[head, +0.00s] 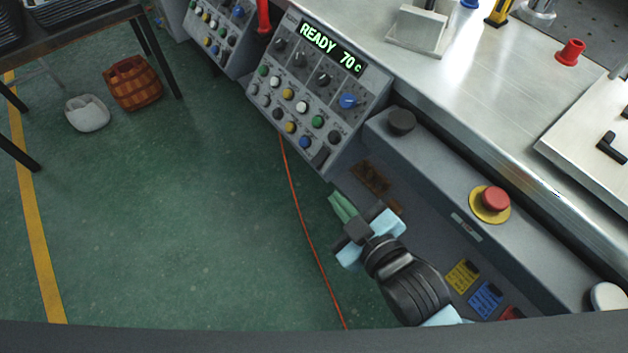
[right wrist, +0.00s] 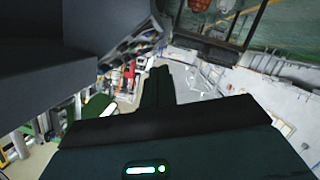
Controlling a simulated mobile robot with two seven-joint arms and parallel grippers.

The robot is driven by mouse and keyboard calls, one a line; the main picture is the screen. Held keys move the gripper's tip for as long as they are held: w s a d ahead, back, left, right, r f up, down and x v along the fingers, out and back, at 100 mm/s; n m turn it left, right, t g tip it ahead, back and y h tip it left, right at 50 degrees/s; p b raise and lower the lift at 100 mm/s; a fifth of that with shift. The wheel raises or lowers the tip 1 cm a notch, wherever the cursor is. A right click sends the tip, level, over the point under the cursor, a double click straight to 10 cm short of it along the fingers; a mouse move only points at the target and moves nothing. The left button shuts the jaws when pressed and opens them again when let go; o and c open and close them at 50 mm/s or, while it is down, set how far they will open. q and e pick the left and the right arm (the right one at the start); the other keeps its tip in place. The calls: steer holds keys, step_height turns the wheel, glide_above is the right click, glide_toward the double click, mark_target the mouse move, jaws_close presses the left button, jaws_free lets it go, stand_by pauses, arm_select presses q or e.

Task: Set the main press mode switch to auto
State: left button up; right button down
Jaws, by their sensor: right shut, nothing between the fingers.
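The grey control panel (head: 337,75) of the press stands at upper centre in the head view, with a lit display (head: 331,47) reading "READY 70 c". My left gripper is not in view.
A grey ledge carries a black round knob (head: 401,121) and a red emergency button (head: 495,199) on a yellow base. The metal worktop (head: 465,75) lies behind. A second button panel (head: 219,31) stands left. An orange cable (head: 299,208) crosses the open green floor.

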mark_target(320, 157)
steer(key=shift+w+a+r+n, duration=0.2)
steer(key=shift+a+r, duration=0.05)
steer(key=shift+r, duration=0.15)
steer(key=shift+w+a+r+n, duration=0.15)
steer(key=shift+a+r+n, duration=0.1)
steer(key=shift+r, duration=0.1)
steer(key=shift+w+a+f+b, duration=0.55)
steer(key=shift+w+f, duration=0.4)
steer(key=shift+w, duration=0.65)
steer(key=shift+w+a+f+b, duration=0.55)
steer(key=shift+w+f, duration=0.4)
steer(key=shift+w, duration=0.7)
steer(key=shift+w+a+f+b, duration=0.5)
steer(key=shift+w+f, duration=0.45)
steer(key=shift+w, duration=0.65)
